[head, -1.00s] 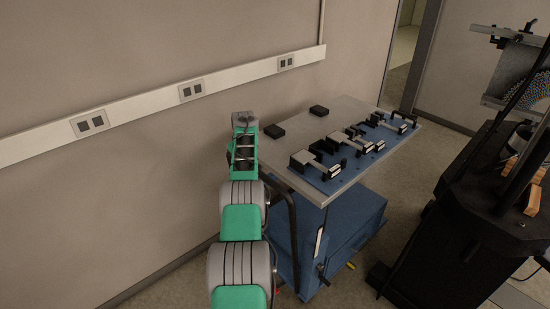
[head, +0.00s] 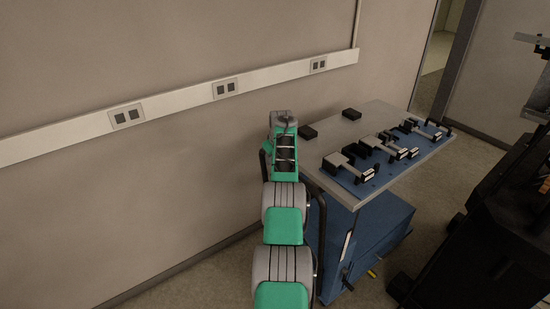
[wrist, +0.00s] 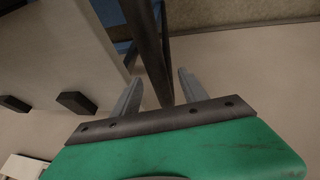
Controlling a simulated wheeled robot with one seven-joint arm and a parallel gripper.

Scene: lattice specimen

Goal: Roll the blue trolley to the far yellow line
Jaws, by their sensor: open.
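The blue trolley (head: 378,232) stands near the wall in the head view, with a grey top (head: 355,125) and a dark tubular handle (head: 321,225) on its near left end. My arm covers much of the handle. My gripper (head: 284,121) is at the handle end, its fingers hidden there. In the wrist view my gripper (wrist: 160,77) is open, one grey finger on each side of a dark bar of the handle (wrist: 150,45). I cannot tell whether the fingers touch the bar. No yellow line shows.
Blue plates with several clamps (head: 362,168) and two black blocks (head: 351,114) lie on the trolley top. The wall with outlets (head: 225,89) runs along the left. A dark machine (head: 497,225) stands to the right. A doorway (head: 437,65) is behind.

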